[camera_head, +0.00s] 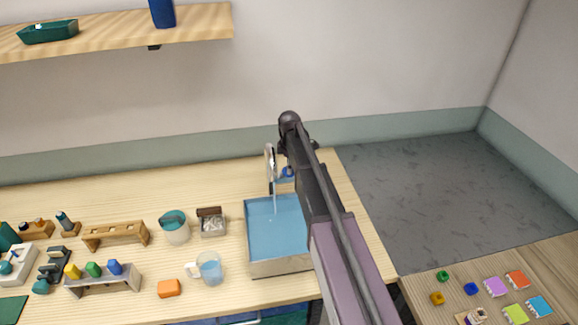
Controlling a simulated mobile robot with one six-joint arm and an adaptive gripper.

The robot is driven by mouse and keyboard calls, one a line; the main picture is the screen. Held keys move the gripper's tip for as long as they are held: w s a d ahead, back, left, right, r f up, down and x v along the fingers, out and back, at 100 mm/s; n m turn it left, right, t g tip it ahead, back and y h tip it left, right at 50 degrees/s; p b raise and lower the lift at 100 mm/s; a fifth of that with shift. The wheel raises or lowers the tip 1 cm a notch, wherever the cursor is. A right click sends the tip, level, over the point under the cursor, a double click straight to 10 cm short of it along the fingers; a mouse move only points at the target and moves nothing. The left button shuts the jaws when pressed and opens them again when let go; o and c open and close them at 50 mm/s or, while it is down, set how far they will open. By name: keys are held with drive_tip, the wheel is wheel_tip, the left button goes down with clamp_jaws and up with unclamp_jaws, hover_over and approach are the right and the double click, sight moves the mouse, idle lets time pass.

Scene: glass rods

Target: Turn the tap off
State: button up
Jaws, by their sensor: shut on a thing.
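The silver tap (269,163) stands at the back edge of the sink (282,268), its spout arched upward. A thin pale stream of water (275,203) falls from it into the blue water in the basin. A blue handle (287,173) shows just right of the spout, partly covered by my arm. My gripper (284,148) is at the tap beside this handle, shut on it. Its fingertips are mostly hidden by my dark arm, so the exact contact is not clear.
Left of the sink stand a mug of water (210,268), an orange block (169,288), a teal-topped cup (174,228), a small metal box (212,224) and wooden racks. A shelf (120,35) hangs above. A side table (455,310) holds small coloured items.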

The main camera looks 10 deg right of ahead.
drive_tip(key=m, duration=0.8)
drive_tip(key=shift+s, duration=0.1)
drive_tip(key=m, duration=0.4)
drive_tip(key=shift+m, duration=2.1)
drive_tip(key=o, duration=1)
drive_tip(key=shift+n, duration=0.3)
